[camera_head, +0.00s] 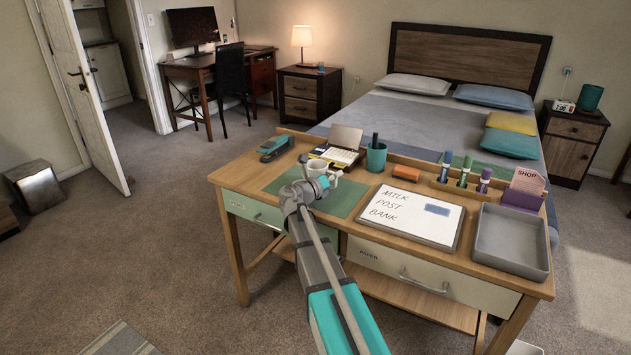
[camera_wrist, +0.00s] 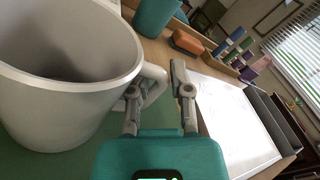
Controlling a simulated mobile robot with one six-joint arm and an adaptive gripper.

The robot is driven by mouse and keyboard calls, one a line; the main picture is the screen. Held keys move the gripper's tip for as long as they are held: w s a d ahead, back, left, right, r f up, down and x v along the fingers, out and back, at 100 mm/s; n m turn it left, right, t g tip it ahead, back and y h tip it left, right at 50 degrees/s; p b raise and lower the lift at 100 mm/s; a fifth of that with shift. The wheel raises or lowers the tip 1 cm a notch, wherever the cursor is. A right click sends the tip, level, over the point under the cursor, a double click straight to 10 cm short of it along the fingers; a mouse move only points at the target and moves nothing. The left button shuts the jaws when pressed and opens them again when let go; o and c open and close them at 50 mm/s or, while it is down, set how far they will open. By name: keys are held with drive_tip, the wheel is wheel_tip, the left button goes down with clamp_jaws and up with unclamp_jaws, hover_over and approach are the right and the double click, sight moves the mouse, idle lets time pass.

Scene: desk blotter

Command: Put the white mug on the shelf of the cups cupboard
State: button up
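The white mug (camera_head: 317,167) stands upright on the green blotter (camera_head: 347,197) of the desk, partly hidden by my gripper (camera_head: 306,184) in the head view. In the wrist view, the mug (camera_wrist: 65,105) fills the left side, looks empty inside, and its handle points right. My gripper (camera_wrist: 160,88) is at the handle. Its fingers are spread, with the handle between them; the left finger is by the handle loop and the right finger is outside it. A small gap seems to show at the right finger. The cups cupboard is not identifiable in these views.

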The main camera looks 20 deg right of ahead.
clamp_jaws()
drive_tip(key=shift+r, duration=0.1)
wheel_tip(320, 180, up, 2)
drive_tip(key=p, duration=0.2)
drive_tip(key=shift+r+p, duration=0.25)
drive_tip(key=shift+p, duration=0.1)
drive_tip(key=s+r+p, duration=1)
drive_tip(key=s, duration=0.4)
drive_tip(key=shift+r, duration=0.15)
idle(0.4)
wheel_tip(320, 180, up, 16)
drive_tip(key=p, duration=1.6)
